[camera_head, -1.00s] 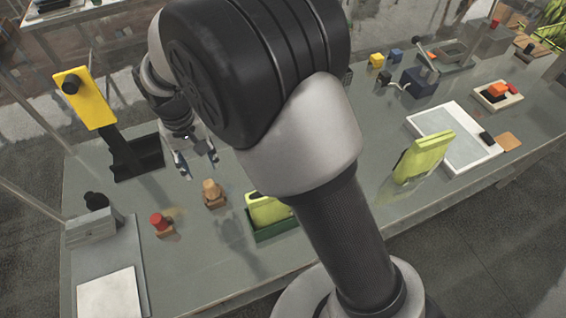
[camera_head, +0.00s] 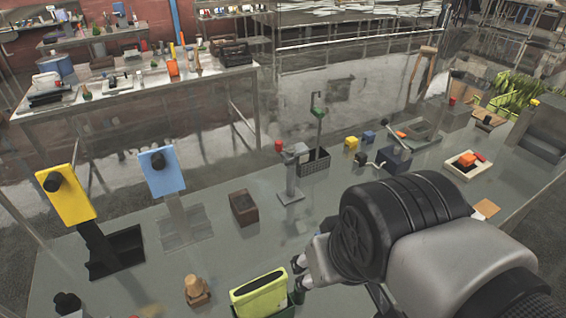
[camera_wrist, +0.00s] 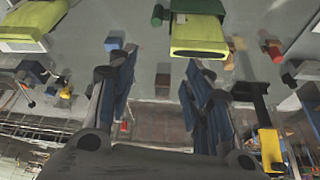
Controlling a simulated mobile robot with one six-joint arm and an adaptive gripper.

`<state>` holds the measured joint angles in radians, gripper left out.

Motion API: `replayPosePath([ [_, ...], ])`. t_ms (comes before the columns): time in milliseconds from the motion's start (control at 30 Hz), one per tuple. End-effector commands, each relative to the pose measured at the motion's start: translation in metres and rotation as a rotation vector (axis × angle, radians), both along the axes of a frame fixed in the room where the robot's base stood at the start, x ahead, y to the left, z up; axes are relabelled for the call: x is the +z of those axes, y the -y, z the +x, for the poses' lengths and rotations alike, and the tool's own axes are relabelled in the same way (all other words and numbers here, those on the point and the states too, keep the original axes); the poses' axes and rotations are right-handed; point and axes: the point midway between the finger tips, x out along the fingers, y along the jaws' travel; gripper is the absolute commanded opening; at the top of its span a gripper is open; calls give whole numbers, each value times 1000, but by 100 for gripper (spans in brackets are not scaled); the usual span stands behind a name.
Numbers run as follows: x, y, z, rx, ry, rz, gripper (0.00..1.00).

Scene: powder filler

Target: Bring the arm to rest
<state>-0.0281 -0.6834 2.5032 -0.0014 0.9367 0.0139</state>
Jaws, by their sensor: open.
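My arm reaches in from the lower right in the head view, its black joint covering part of the bench. My gripper (camera_head: 298,278) shows partly at the joint's left side, close to a lime-green container (camera_head: 259,293) in a dark green holder. In the wrist view my gripper (camera_wrist: 160,62) has its two blue-grey fingers spread, with nothing between them. The lime-green container (camera_wrist: 198,36) is beyond the fingertips there, and a second lime-green container (camera_wrist: 38,18) is at upper left. Whether my gripper touches anything is hard to tell.
A yellow panel (camera_head: 66,195) on a black stand and a blue panel (camera_head: 162,172) stand at left. A wooden stopper-like piece (camera_head: 196,290), a brown box (camera_head: 243,208) and a grey stand (camera_head: 291,178) are on the bench. Clear bench lies between the brown box and lime-green container.

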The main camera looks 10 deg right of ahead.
Motion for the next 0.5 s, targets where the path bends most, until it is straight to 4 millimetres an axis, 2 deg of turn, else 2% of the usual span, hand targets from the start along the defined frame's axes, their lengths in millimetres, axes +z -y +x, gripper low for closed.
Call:
replayPosePath([
  [133, -4, 7, -14, -19, 22, -5, 46],
  [500, -9, 7, -14, -19, 23, -5, 46],
])
